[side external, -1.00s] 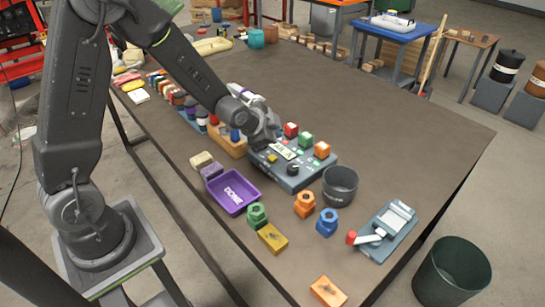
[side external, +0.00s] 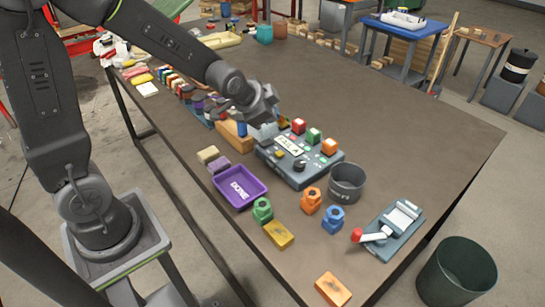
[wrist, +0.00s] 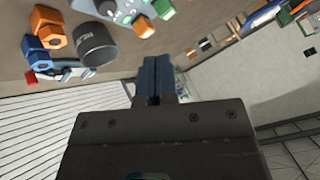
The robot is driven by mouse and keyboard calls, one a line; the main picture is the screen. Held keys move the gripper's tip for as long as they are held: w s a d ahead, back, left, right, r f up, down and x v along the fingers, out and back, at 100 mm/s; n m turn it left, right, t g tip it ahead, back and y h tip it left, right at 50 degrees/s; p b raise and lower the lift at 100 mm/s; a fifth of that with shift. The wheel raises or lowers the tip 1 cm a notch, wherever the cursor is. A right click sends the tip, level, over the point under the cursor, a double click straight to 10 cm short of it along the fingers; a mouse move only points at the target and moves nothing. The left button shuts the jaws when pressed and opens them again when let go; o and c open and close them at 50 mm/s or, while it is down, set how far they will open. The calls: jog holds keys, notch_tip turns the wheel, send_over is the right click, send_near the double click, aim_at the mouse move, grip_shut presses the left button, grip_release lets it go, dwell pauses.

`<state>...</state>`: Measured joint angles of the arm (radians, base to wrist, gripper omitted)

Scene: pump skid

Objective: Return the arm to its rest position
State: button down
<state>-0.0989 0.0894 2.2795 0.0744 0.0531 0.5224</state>
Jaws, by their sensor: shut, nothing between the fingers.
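My gripper (side external: 264,131) is in the side external view, above the back left end of the grey control box (side external: 302,176), with nothing held. In the wrist view my gripper's fingers (wrist: 154,80) are together and empty, with floor and wall beyond them. The control box carries red, green and orange blocks along its back edge and a black knob on top. Whether the fingertips touch the box is hard to tell from the side; they look apart from it.
A purple tray (side external: 261,198) and a dark round bin (side external: 346,183) stand close to the box. Orange (side external: 310,201), blue (side external: 332,220) and green (side external: 262,210) nut-shaped parts are nearby. A lever device (side external: 394,230) sits at the right. The table's far right area is clear.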

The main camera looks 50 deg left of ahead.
jog(key=s+d+r+n+g, duration=0.1)
jog(key=s+r, duration=0.4)
jog(key=s, duration=0.5)
jog(key=s+d+r+n+g, duration=0.1)
jog(key=s+d+r+n, duration=0.2)
jog(key=s, duration=0.8)
jog(key=shift+r+n+g+h, duration=0.3)
jog(key=shift+r+n+h, duration=0.1)
jog(key=shift+r+n, duration=0.45)
